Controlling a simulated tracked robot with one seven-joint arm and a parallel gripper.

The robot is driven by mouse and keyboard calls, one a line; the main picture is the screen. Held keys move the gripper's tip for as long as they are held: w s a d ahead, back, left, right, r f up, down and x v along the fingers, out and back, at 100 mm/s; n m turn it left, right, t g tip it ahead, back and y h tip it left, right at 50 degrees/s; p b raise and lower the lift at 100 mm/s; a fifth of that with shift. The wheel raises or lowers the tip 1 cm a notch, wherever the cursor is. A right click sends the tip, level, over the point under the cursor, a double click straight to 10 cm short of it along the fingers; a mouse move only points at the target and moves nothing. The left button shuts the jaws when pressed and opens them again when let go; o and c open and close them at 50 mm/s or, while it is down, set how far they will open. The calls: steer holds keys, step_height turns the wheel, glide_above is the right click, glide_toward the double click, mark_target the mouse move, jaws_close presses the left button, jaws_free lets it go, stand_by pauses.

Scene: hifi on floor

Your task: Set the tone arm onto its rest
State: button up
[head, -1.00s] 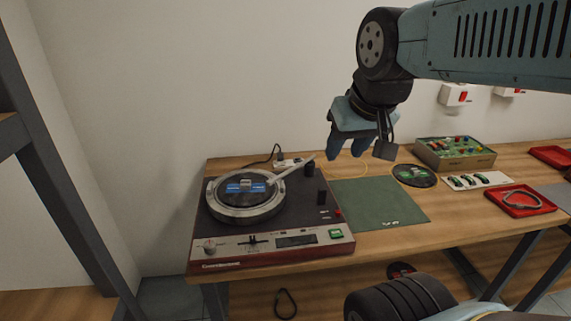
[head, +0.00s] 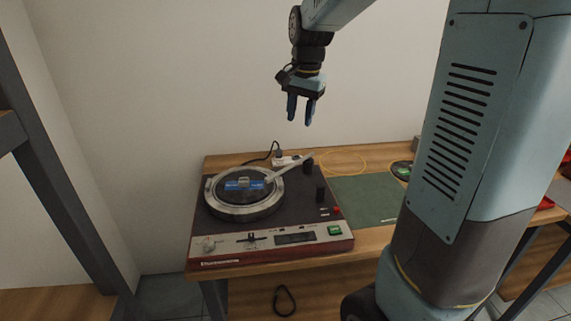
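The turntable (head: 283,220) stands at the left end of the wooden workbench. Its tone arm (head: 289,167) is a light, slim bar that reaches from the back right of the deck leftward over the platter (head: 214,207). The head end of the tone arm is over the record (head: 248,204); whether it touches is too small to tell. A rest for the tone arm cannot be made out clearly. My gripper (head: 300,120) points down with its two blue fingers apart and nothing between them. It shows above the back of the turntable, clear of it.
A dark post (head: 321,190) stands on the deck right of the platter. A green mat (head: 367,200) is bare. My arm hides much of the bench's right side.

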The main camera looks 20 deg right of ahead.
mark_target(285, 168)
steer(key=w+a+f+m+g, duration=0.1)
steer(key=w+f+m+g, duration=0.15)
steer(key=w+f, duration=0.55)
steer(key=shift+m+t, duration=0.45)
steer(key=f, duration=0.4)
steer(key=w+f, duration=0.1)
steer(key=f, duration=0.7)
steer(key=shift+w+a+f, duration=0.2)
steer(key=shift+f, duration=0.05)
steer(key=shift+c, duration=0.3)
jaws_close()
